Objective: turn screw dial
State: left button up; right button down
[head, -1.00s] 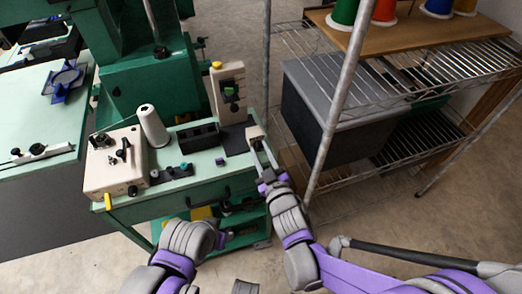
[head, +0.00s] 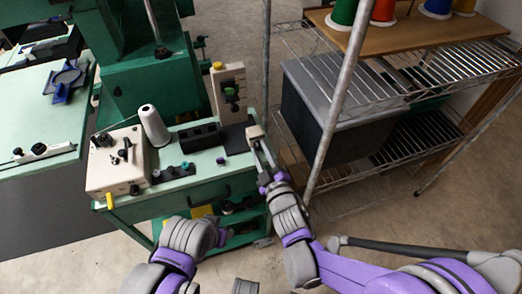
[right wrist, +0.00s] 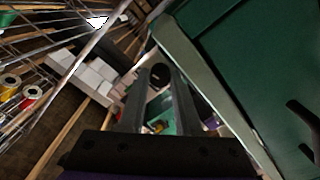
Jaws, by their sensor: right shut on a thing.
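My right gripper (head: 259,149) reaches up to a small beige box (head: 254,131) at the right edge of the green machine table. In the right wrist view, the fingers of the right gripper (right wrist: 160,88) close in on a dark round knob (right wrist: 160,73), which appears to be the screw dial. The gripper is shut on it. In the head view the knob is hidden by the fingers and box, and its markings cannot be read. My left arm is bent low in front of the table; its fingertips cannot be made out.
The green table (head: 208,180) carries a beige control box (head: 116,163), a white thread cone (head: 153,125) and a black tray (head: 199,137). A wire shelf (head: 410,90) with a dark bin (head: 330,110) stands close to the right. Floor is open in front.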

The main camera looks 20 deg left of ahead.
jog(key=c, duration=0.6)
grip_release()
